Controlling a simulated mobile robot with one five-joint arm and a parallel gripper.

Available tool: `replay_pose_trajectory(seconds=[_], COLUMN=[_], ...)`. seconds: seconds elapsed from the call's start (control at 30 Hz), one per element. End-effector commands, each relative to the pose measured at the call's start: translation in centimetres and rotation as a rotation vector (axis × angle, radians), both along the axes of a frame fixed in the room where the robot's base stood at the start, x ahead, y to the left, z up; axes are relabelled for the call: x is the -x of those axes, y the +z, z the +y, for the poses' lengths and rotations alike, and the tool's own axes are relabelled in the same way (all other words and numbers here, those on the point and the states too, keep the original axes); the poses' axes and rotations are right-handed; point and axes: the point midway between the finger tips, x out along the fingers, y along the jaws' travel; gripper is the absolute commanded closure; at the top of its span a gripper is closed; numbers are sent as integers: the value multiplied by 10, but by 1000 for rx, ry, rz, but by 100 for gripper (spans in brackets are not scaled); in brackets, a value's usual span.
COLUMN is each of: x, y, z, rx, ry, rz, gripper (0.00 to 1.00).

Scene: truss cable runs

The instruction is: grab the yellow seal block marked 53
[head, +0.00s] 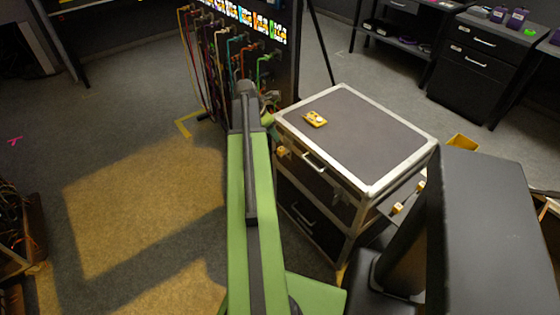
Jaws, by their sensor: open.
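A small yellow block (315,119) lies on the dark top of a silver-edged case, towards its far left part. It has small marks on its upper face, but they are too small to read. My green arm reaches forward from the bottom middle of the head view. My gripper (270,101) is at the arm's far end, to the left of the case's far left corner and apart from the yellow block. It is small and partly hidden by the arm, and its fingers do not show clearly. Nothing is seen held in it.
The case (372,128) stands close on the right. A dark rack (272,62) with coloured cables is straight ahead. Black drawers (477,62) are at the far right, with a yellow bin (463,142) nearer. The floor on the left is mostly clear.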

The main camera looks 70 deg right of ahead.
Motion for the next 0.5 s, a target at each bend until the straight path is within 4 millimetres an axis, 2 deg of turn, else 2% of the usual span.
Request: replay_pose_trajectory(seconds=[0.03,0.2,0.3,0.5], x=[2,10,13,15], y=[-22,-54,-62,-63], z=[-5,-16,-20,-22], rx=[0,-1,-1,-1], ry=[-1,-1,-1,-1], rz=[0,-1,-1,-1], gripper=[51,51,51,51])
